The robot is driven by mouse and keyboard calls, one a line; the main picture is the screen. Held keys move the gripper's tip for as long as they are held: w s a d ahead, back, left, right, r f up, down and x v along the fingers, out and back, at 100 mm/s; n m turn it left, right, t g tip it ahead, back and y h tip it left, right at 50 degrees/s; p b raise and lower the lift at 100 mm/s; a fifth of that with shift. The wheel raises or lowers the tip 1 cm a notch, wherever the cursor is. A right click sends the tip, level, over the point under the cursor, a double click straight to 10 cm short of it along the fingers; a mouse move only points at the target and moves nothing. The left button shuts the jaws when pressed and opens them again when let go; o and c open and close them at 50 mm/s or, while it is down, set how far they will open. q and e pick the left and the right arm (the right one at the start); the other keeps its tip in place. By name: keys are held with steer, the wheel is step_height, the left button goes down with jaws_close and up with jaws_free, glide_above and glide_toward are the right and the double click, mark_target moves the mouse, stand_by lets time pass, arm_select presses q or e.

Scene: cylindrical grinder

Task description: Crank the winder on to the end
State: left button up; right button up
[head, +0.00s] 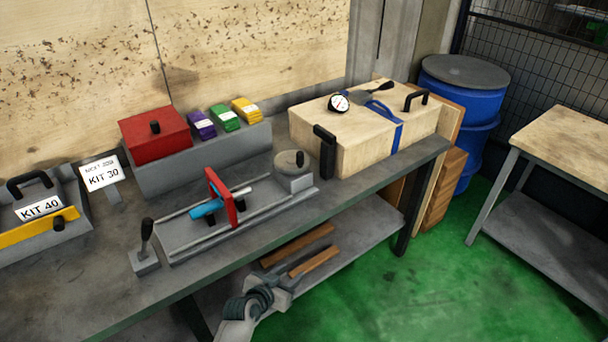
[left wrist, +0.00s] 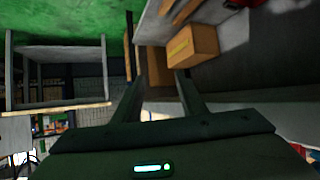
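The winder (head: 235,220) is a grey bench fixture with two rails, a red upright frame (head: 222,198) and a blue cylinder (head: 207,208) through it. At its right end is a round grey disc (head: 292,163) with a small dark knob (head: 300,158), which looks like the crank. My left gripper (head: 283,274) is low in front of the bench, below and apart from the winder. In the left wrist view its two fingers (left wrist: 161,85) stand apart with nothing between them. The winder cannot be made out there. My right gripper is not in view.
A wooden case (head: 365,135) with a black handle and a gauge stands right of the winder. A red box (head: 155,135) and coloured packets sit behind it. A black-handled lever (head: 146,240) stands at its left. The bench's front edge lies above my gripper.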

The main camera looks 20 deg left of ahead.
arm_select(q)
steer(key=w+a+r+t, duration=0.1)
steer(key=w+r+t, duration=0.35)
steer(key=r, duration=0.85)
steer(key=n+t+y, duration=0.2)
glide_toward(299, 161)
steer(key=s, duration=0.2)
steer(key=shift+s+a+r, duration=0.15)
steer(key=shift+a+r, duration=0.05)
steer(key=shift+r, duration=0.05)
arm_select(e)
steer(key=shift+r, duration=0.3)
